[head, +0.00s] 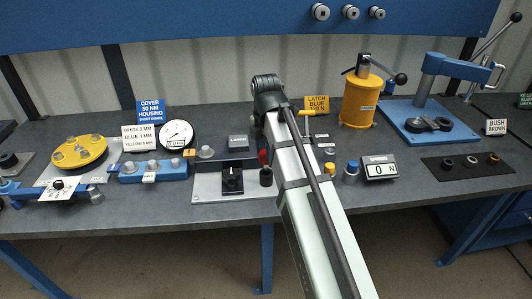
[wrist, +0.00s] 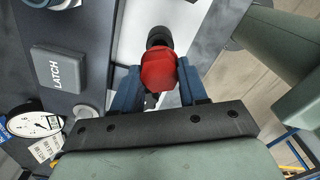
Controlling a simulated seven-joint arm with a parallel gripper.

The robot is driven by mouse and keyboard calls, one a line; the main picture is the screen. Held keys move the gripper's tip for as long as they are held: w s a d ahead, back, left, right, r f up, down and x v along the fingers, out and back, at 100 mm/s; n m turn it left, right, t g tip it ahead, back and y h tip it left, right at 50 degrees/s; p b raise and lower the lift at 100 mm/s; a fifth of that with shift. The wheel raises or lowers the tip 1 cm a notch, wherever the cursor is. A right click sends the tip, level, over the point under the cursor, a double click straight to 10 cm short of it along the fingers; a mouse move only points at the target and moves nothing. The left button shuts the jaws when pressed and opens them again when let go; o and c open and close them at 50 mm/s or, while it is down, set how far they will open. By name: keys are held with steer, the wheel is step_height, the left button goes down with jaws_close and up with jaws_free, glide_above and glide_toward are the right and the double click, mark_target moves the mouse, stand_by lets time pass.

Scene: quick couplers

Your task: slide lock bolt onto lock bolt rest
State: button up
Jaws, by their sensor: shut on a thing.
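My gripper (wrist: 157,88) shows in the wrist view as two blue fingers shut on a red knob with flat sides (wrist: 158,68), which I take to be the lock bolt. A dark round part (wrist: 158,37) shows just beyond the red knob; I cannot tell whether it belongs to the bolt or is separate. In the head view a bit of the red knob (head: 263,157) shows left of my arm, above a short black cylinder (head: 266,178) at the right end of a light plate (head: 208,187). My arm hides the fingers there. I cannot tell which part is the lock bolt rest.
A black block with a knob (head: 232,180) stands on the light plate. A grey LATCH block (wrist: 61,70) is beside the fingers in the wrist view. A dial gauge (head: 177,135), a yellow cylinder press (head: 360,102) and a force display (head: 380,169) stand around.

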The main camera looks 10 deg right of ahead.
steer(key=shift+r, duration=0.35)
steer(key=shift+r, duration=0.15)
steer(key=shift+r, duration=1.85)
